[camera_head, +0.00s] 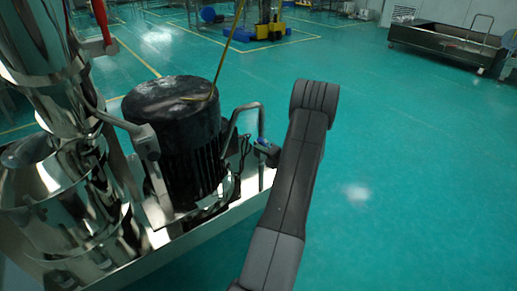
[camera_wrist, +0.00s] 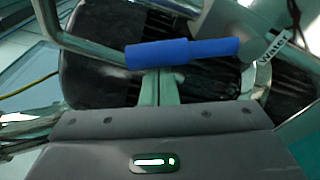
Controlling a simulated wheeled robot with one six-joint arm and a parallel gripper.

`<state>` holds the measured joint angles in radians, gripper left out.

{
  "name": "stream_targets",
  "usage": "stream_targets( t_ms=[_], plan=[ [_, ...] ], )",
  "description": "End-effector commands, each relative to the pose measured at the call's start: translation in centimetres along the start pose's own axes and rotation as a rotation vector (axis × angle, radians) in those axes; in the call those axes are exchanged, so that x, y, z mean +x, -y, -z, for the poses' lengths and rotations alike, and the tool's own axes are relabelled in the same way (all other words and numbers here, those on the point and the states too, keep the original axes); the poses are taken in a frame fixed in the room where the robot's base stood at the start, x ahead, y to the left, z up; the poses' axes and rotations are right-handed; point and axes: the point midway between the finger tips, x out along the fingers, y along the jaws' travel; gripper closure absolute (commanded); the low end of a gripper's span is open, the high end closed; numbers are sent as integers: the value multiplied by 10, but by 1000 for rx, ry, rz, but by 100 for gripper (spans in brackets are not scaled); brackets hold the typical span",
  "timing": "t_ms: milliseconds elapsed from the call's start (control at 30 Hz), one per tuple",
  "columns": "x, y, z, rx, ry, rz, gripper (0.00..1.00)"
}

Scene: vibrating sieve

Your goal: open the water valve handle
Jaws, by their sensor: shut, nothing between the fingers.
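The water valve handle (camera_wrist: 182,52) is a blue lever lying almost level across the wrist view, with a tag reading "Water" (camera_wrist: 270,50) by its right end. My gripper (camera_wrist: 158,74) is shut and empty, with its narrow fingers pointing at the handle from below in that view. The fingertips appear at or very near the handle's underside; I cannot tell whether they touch. In the head view a small blue part of the handle (camera_head: 263,142) shows beside the motor, left of my arm, which hides much of that area.
A black motor (camera_head: 172,110) stands on the machine's base, with a bent metal pipe (camera_head: 234,120) beside it. Shiny steel cylinders (camera_head: 50,200) stand at the left. A yellow cable (camera_head: 231,40) rises from the motor. The green floor to the right is open; a steel trough (camera_head: 440,42) is far off.

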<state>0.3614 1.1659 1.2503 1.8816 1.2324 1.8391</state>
Motion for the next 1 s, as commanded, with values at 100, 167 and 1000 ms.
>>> stream_targets(
  t_ms=[100,167,1000],
  plan=[
    [-2,-5,-12,103,2,-15,100],
    [-2,-5,-16,155,2,-21,100],
    [-6,-1,-41,333,1,-46,100]
  ],
)
